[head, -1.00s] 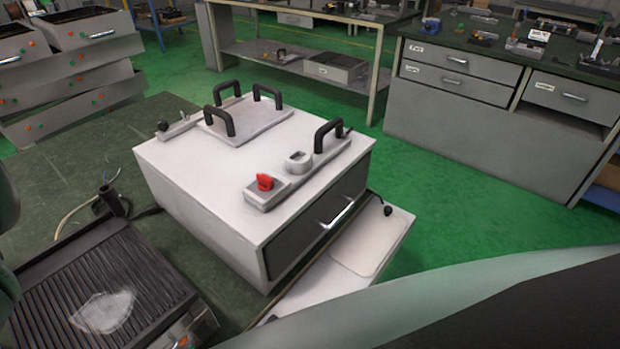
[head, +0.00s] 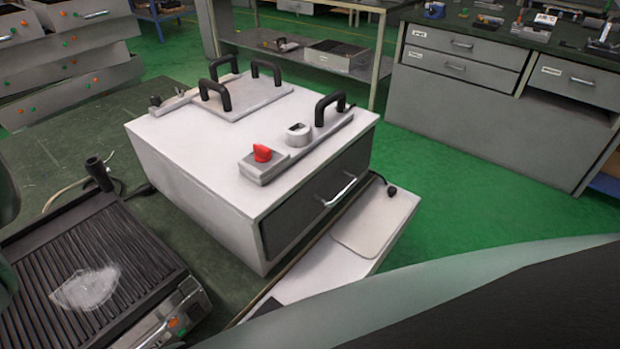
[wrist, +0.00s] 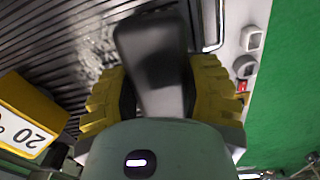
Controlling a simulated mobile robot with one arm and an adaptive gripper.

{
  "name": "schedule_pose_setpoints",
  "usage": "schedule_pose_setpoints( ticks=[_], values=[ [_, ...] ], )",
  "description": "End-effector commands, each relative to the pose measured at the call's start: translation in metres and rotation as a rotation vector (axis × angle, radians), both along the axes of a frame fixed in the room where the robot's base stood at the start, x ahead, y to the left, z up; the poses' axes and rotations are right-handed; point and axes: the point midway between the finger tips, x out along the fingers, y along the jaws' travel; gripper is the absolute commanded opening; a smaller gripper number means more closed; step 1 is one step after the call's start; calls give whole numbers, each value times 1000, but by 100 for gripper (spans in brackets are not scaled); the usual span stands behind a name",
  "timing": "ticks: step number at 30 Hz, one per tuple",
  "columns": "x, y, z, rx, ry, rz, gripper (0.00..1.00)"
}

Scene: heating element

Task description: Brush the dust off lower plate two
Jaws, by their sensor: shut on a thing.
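A dark ridged plate (head: 130,250) on a grill-like unit lies at the lower left of the head view. A pale patch of dust (head: 85,288) lies on its ridges. No marking shows which plate it is. In the wrist view my gripper (wrist: 160,92) has yellow ribbed pads shut on a dark, blurred brush-like tool (wrist: 150,45). The tool's far end points up the picture, and its bristles cannot be made out. Dark ridges (wrist: 50,40) show behind it; contact with them cannot be told.
A white box (head: 235,165) with black handles and a red switch (head: 262,153) stands right of the plate. A black upright post (head: 98,172) with a cable stands behind the plate. In the wrist view a yellow block (wrist: 28,115) marked "20" is at left.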

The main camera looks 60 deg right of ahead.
Motion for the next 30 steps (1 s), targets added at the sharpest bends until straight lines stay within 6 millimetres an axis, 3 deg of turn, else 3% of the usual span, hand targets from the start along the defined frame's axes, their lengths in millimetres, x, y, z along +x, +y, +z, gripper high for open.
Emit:
schedule_pose_setpoints(
  ticks=[30],
  values=[
    [37,-3,1,1,-2,-2,9]
  ],
)
